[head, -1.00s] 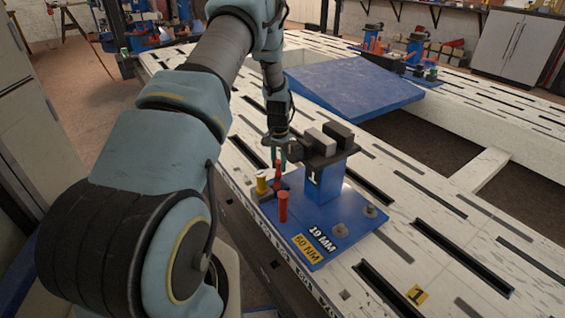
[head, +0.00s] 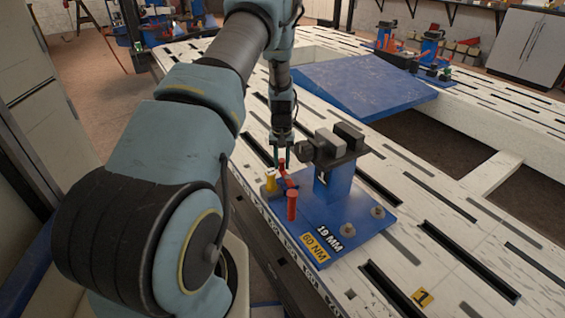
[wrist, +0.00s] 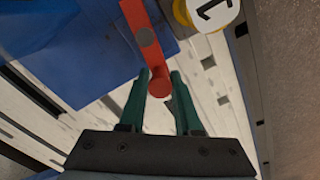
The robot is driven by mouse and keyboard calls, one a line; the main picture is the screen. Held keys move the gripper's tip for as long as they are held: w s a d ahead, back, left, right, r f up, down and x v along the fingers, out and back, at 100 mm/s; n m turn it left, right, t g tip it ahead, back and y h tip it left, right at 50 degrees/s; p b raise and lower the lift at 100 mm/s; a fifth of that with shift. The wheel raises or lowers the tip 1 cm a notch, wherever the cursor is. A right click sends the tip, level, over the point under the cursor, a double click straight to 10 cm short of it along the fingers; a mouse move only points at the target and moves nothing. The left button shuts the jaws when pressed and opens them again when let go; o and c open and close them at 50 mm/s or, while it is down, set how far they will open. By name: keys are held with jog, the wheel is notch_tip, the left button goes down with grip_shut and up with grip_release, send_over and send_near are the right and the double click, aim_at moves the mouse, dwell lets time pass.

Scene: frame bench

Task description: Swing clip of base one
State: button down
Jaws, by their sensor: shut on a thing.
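Base one is a blue plate (head: 345,222) on the white bench, with a blue post carrying dark and grey blocks and labels reading 19 MM and 60 NM. Its red clip (head: 289,182) lies near the plate's left edge, between a yellow piece (head: 271,182) and the post. My gripper (head: 282,160) reaches down from above onto the clip's end. In the wrist view, the red clip (wrist: 145,38) runs down between my green fingers (wrist: 158,88), which are shut on its rounded end. The yellow piece shows there with a white disc marked 1 (wrist: 214,13).
A blue sloped panel (head: 365,85) and other blue stations (head: 430,48) are farther back. The slotted bench to the right is clear.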

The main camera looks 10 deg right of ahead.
jog(key=c, duration=0.6)
grip_release()
notch_tip(320, 180, up, 11)
jog(key=shift+f, duration=0.1)
dwell(0.3)
jog(key=s+a+r+t, duration=0.1)
jog(key=s+a+r, duration=0.4)
jog(key=s, duration=0.3)
jog(key=s+a+r+n, duration=0.1)
jog(key=s+a+r, duration=0.4)
jog(key=s, duration=0.3)
jog(key=s+a+r+t, duration=0.1)
jog(key=s+a+r, duration=0.45)
jog(key=s, duration=0.25)
jog(key=r+p, duration=0.6)
jog(key=s+r+p, duration=0.1)
jog(key=r+p, duration=1.1)
jog(key=shift+s+d, duration=0.15)
jog(key=shift+d, duration=0.15)
